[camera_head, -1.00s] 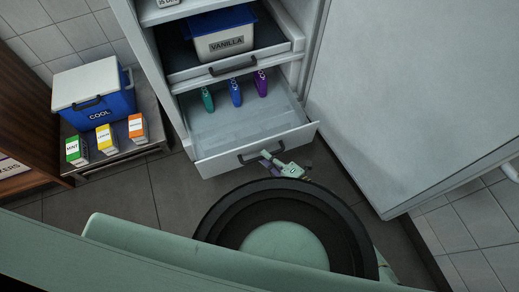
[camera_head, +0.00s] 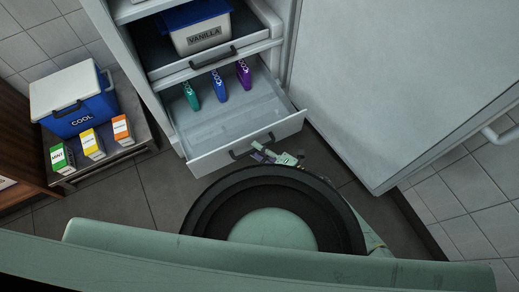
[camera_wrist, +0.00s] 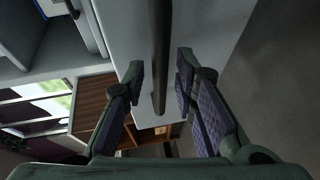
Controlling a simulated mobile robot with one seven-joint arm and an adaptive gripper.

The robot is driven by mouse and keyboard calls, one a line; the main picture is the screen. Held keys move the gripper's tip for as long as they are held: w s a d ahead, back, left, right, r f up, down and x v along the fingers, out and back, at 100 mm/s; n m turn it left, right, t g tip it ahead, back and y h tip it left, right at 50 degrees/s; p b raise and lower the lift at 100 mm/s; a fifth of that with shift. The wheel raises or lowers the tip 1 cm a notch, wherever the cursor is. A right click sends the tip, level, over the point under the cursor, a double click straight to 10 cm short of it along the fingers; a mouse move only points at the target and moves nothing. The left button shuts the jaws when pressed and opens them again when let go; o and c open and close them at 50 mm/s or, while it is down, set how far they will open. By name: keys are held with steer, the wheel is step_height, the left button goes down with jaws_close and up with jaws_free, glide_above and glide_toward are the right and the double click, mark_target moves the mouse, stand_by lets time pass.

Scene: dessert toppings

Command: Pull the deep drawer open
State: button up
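The deep drawer (camera_head: 205,158) is the low, pale drawer of the white cabinet, and it stands pulled well out. Three bottles, teal (camera_head: 191,96), blue (camera_head: 219,86) and purple (camera_head: 243,74), stand inside toward its back. Its dark bar handle (camera_head: 238,154) runs across the front. My gripper (camera_head: 259,153) is at the handle's right part, low in front of the drawer. In the wrist view the handle (camera_wrist: 160,45) lies between the two fingers of my gripper (camera_wrist: 160,78). The fingers are apart, with a narrow gap showing on each side of the bar.
A vanilla tub (camera_head: 203,33) sits in the drawer above. The large white door (camera_head: 390,90) stands open on the right. A cool box (camera_head: 75,100) and several cartons (camera_head: 92,143) stand on a low table at left. Dark floor lies in front.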

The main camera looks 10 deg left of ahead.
stand_by(0.3)
steer(key=v, duration=1.2)
steer(key=shift+a, duration=0.1)
